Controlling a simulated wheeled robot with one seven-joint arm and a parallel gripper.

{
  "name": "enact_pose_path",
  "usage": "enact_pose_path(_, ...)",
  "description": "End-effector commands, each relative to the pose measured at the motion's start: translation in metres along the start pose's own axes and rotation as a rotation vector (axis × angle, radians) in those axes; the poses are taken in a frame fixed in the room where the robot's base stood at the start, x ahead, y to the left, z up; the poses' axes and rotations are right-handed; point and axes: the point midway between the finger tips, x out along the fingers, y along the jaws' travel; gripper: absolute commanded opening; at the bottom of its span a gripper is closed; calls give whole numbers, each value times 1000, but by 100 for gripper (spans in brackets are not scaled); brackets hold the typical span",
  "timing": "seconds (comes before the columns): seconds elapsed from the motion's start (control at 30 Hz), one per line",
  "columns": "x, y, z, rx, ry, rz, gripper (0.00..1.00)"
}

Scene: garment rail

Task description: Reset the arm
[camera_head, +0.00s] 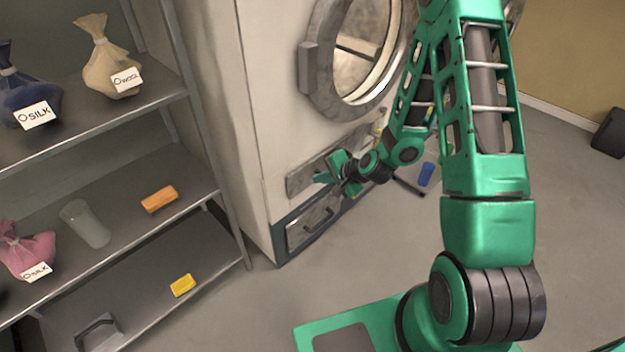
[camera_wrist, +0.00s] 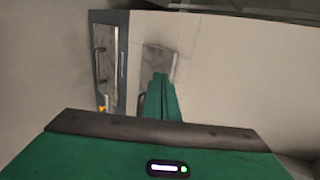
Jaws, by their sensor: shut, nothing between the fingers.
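My green arm reaches from the lower right of the head view up and over to the front of a large white washing machine (camera_head: 215,90). My gripper (camera_head: 322,178) is at the machine's lower front, close to a grey metal panel (camera_head: 301,180). In the wrist view my gripper's green fingers (camera_wrist: 160,98) are together, with nothing held, in front of the panel (camera_wrist: 158,60). I cannot tell whether the fingertips touch the panel.
A metal shelf unit (camera_head: 205,190) at the left holds labelled sacks, including a beige wool sack (camera_head: 101,68), a tumbler (camera_head: 85,224), an orange block (camera_head: 159,199) and a yellow block (camera_head: 183,285). The machine's round door (camera_head: 322,100) is above my gripper. Open floor (camera_head: 580,230) lies at the right.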

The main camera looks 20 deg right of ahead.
Motion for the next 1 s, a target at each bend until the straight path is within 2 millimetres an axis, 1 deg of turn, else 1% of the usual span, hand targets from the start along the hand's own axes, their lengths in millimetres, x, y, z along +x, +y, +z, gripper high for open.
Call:
enact_pose_path(0.03,-5,0,-1,0,1,0,0)
enact_pose_path(0.1,-10,0,-1,0,1,0,0)
enact_pose_path(0.33,-15,0,0,-5,0,3,0)
enact_pose_path(0.47,-26,-3,-4,-60,-5,27,0)
enact_pose_path(0.57,-44,-6,-9,-147,-15,74,0)
enact_pose_path(0.67,-70,-7,-17,-248,-24,142,0)
enact_pose_path(0.87,-132,-2,-33,-412,-38,291,0)
enact_pose_path(0.9,-145,0,-36,-438,-39,320,0)
enact_pose_path(0.97,-166,2,-40,-474,-42,366,0)
enact_pose_path(1.0,-180,4,-43,-495,-44,394,0)
